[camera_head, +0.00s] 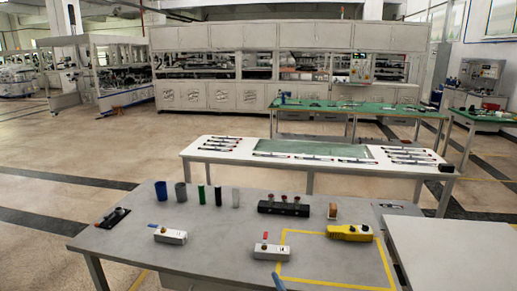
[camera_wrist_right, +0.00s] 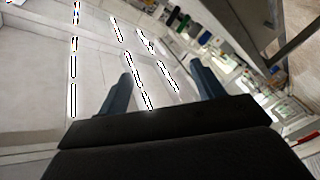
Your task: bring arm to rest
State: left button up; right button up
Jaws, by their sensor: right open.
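In the right wrist view my right gripper (camera_wrist_right: 162,88) has its two blue fingers spread well apart, with nothing between them. Behind the fingers are a pale ceiling-like surface with bright light strips and, to the right, tilted hall equipment. In the head view a small blue tip (camera_head: 279,284) rises at the bottom edge, in front of the grey table (camera_head: 215,252). It looks like one of my fingertips, but I cannot tell which arm it belongs to. My left gripper cannot be made out otherwise.
The grey table bears a blue cup (camera_head: 161,191), a black block with knobs (camera_head: 283,208), white boxes (camera_head: 171,236) and a yellow tool (camera_head: 349,232) by a yellow taped outline. A pale surface (camera_head: 455,255) adjoins at right. The table's front middle is mostly clear.

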jog(key=s+d+f+m+g+h, duration=0.2)
jog(key=s+d+f+m, duration=0.1)
jog(key=f, duration=0.3)
jog(key=s+d+f+m+g+h, duration=0.2)
jog(key=s+d+f+g, duration=0.15)
jog(key=f, duration=0.25)
jog(key=s+d+f+m+g, duration=0.2)
jog(key=s+f+g, duration=0.3)
jog(key=s, duration=0.8)
jog(key=s+d+f+m+g, duration=0.3)
jog(key=s+f, duration=0.7)
jog(key=s, duration=0.4)
jog(key=shift+s+d+g, duration=0.15)
jog(key=shift+d+g, duration=0.75)
jog(key=shift+g, duration=0.35)
pick_arm(q)
jog(key=shift+c, duration=0.5)
pick_arm(e)
jog(key=shift+f, duration=0.15)
